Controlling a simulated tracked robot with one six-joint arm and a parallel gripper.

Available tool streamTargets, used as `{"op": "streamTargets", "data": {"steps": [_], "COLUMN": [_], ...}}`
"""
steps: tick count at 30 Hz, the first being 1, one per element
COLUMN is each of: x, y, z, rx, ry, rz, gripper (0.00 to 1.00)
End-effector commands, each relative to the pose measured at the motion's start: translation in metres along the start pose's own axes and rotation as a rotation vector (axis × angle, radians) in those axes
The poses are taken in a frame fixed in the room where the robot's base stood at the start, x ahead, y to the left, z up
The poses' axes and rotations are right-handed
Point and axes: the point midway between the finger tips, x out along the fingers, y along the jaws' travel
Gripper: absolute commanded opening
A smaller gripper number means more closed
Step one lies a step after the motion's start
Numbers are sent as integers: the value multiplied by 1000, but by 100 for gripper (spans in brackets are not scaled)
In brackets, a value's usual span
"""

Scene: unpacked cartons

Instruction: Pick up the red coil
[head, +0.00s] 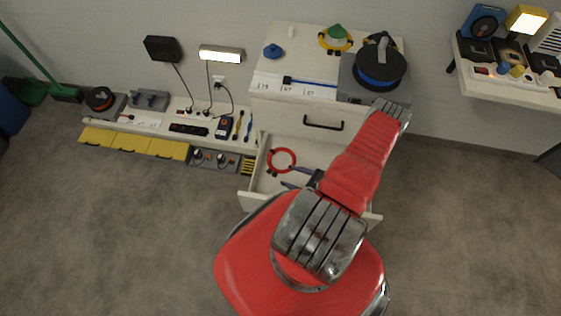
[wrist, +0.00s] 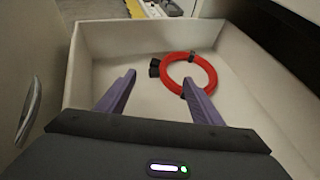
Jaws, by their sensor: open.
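The red coil (head: 282,149) lies in the open lower drawer (head: 262,180) of the white cabinet. In the wrist view the red coil (wrist: 210,76) lies flat on the drawer floor, a ring with black ties and black ends at its left. My gripper (wrist: 158,88) is open, its two purple fingers reaching into the drawer. The right fingertip overlaps the near edge of the coil in the picture; I cannot tell whether they touch. The left finger is apart from it. In the head view my arm hides part of the drawer, and the gripper (head: 294,178) shows only partly.
The drawer walls (wrist: 130,36) stand close around my gripper. Above is the closed upper drawer (head: 320,122) with a dark handle. A low bench (head: 160,125) with power strips and tools stands at left, a shelf (head: 500,88) at right. The floor in front is clear.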

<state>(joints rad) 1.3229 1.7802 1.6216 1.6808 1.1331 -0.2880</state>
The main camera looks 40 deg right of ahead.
Motion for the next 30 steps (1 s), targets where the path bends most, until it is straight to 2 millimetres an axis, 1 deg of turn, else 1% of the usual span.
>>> {"op": "streamTargets", "data": {"steps": [3,9,23,26,30], "x": [14,32,37,42,56], "y": [1,1,1,2,1], "z": [0,0,0,0,0], "rx": [-1,-1,-1,-2,-3], "ry": [0,0,0,0,0], "rz": [3,3,2,4,5], "gripper": [60,60,60,60,60]}}
